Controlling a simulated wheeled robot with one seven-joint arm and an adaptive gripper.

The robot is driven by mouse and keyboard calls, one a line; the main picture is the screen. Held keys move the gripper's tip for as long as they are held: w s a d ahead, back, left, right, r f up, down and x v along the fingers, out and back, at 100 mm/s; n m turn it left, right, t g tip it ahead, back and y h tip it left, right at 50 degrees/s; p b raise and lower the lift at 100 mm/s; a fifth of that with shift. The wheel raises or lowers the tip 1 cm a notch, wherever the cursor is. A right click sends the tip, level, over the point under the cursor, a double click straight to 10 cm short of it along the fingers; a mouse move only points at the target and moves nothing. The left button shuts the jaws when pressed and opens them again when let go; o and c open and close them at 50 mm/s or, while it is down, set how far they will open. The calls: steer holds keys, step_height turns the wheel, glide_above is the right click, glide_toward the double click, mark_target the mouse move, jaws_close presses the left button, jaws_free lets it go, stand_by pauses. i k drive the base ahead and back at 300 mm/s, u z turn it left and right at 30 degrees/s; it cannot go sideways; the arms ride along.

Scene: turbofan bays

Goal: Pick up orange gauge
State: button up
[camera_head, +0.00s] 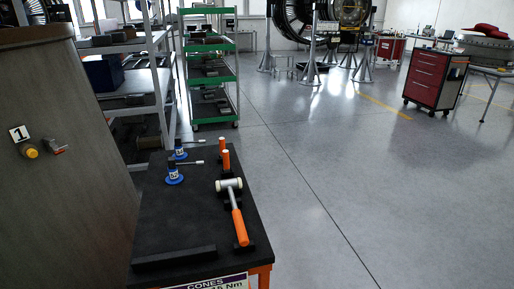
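A small orange item (226,161) with a pale top stands at the back right of the black-topped bench (180,219). It may be the orange gauge, but it is too small to tell for sure. Just in front of it lies a mallet (238,222) with a pale head and an orange handle. Two blue round-based tools (174,177) with metal stems stand to its left. My gripper is not in view.
A dark bar (174,258) lies along the bench's front edge. A brown curved panel (65,170) with a yellow knob (30,152) stands close on the left. Shelving and a green rack (211,80) stand behind. The grey floor to the right is open, with a red cabinet (434,78) further off.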

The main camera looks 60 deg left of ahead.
mark_target(226, 153)
steer(key=i, duration=1.65)
steer(key=u, duration=2.8)
